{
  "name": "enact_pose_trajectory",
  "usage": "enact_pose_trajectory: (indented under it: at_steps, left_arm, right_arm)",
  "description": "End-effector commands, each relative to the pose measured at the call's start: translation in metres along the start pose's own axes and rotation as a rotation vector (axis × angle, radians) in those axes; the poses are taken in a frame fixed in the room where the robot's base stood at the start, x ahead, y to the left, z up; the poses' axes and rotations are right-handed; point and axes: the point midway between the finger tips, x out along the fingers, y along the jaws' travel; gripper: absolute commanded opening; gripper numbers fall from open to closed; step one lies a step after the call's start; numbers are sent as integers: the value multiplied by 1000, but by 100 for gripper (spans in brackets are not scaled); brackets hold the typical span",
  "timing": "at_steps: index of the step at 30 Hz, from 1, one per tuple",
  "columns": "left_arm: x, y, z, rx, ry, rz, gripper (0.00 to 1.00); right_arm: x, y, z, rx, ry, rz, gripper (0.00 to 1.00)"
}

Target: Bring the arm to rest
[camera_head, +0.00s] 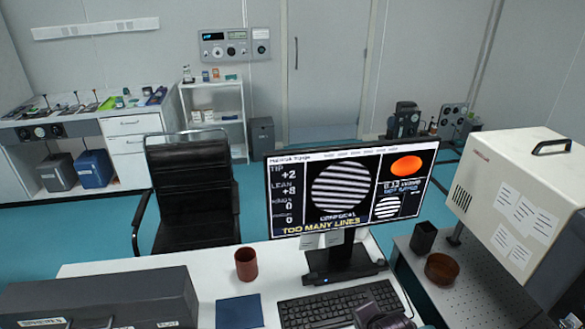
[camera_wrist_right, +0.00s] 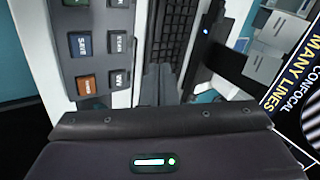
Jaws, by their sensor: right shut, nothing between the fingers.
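My right gripper (camera_wrist_right: 158,75) shows in the right wrist view with its two dark fingers together and nothing between them. It points toward the desk, between a grey button panel (camera_wrist_right: 98,45) and the black keyboard (camera_wrist_right: 183,35). In the head view a dark grey part of my right arm shows at the bottom edge, just right of the keyboard (camera_head: 318,309). Its fingertips cannot be made out there. My left gripper is in neither view.
The monitor (camera_head: 347,190) reads "TOO MANY LINES" and stands behind the keyboard. A brown cup (camera_head: 246,264) and a dark blue pad (camera_head: 239,312) are on the white desk. A long dark case (camera_head: 95,296) lies left. A beige housing (camera_head: 515,205) stands right.

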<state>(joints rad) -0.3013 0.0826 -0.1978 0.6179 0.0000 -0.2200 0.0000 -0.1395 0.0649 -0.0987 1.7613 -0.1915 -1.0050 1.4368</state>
Motion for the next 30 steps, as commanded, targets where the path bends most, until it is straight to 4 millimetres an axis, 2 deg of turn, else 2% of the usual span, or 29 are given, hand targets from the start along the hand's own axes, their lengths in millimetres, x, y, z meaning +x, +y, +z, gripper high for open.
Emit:
enact_pose_trajectory:
  at_steps: [3,9,18,26,30]
  left_arm:
    - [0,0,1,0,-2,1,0]
    - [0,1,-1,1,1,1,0]
    - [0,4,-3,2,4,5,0]
    - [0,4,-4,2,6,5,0]
    - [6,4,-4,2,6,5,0]
  right_arm:
    - [-43,24,7,-308,1,76,0]
    - [-104,52,16,-729,-50,170,0]
    - [-162,72,26,-1079,-139,223,0]
    - [-200,84,34,-1294,-214,239,0]
    - [-167,98,36,-1299,-228,247,0]
